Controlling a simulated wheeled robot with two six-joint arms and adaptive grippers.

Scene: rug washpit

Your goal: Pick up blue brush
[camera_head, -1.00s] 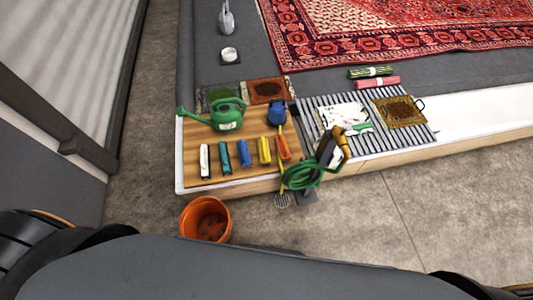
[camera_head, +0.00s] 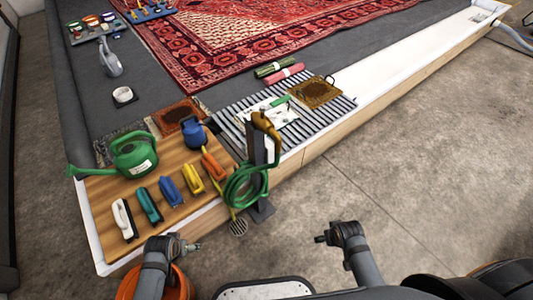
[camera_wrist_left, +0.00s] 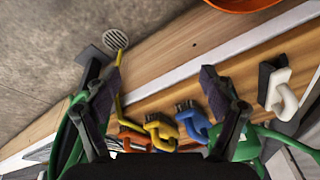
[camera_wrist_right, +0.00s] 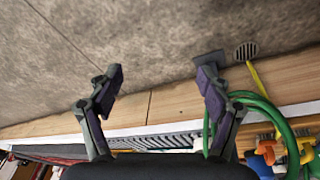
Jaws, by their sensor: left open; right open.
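The blue brush (camera_head: 170,192) lies on the wooden board, in the middle of a row of brushes, between a teal brush (camera_head: 147,205) and a yellow brush (camera_head: 192,178). In the left wrist view the blue brush (camera_wrist_left: 193,123) shows beyond the fingers, nearer the right one. My left gripper (camera_head: 190,247) is open and empty, in front of the board and apart from the brushes. My right gripper (camera_head: 322,238) is open and empty over the concrete floor, right of the hose stand.
A white brush (camera_head: 122,218) and an orange brush (camera_head: 214,164) end the row. A green watering can (camera_head: 135,157) and a blue jug (camera_head: 195,134) stand behind. The hose stand with a green hose (camera_head: 240,187) rises at right. An orange bucket (camera_head: 180,285) sits below my left arm.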

